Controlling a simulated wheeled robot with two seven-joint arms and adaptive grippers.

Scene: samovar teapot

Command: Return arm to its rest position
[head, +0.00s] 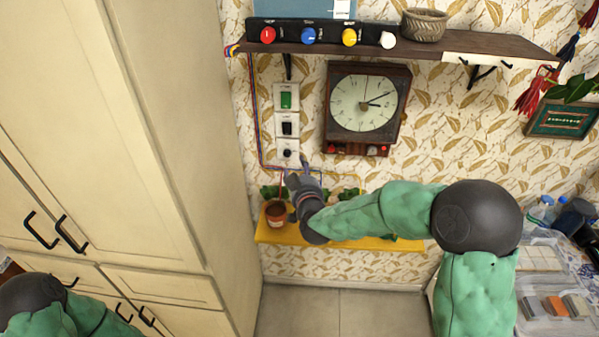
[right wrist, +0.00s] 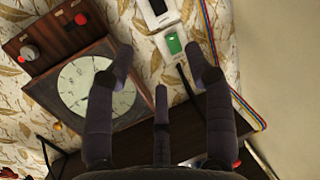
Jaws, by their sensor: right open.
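My right arm, in a green quilted sleeve, reaches from the lower right toward the wall in the head view. Its dark gripper (head: 296,178) is just below the wall switch panel (head: 287,124) and above the yellow shelf (head: 350,240). In the right wrist view the gripper (right wrist: 160,80) has its fingers spread with nothing between them; the wall clock (right wrist: 98,86) and the green switch (right wrist: 174,44) show beyond them. Of my left arm, only a dark joint and green sleeve show at the lower left of the head view; its gripper is out of frame.
A dark shelf (head: 430,46) with colored knobs and a woven bowl (head: 424,24) is above. A potted plant (head: 276,214) stands beside the right gripper. A tall cream cabinet (head: 130,130) fills the left. A cluttered surface with a clear box (head: 545,262) is at the right.

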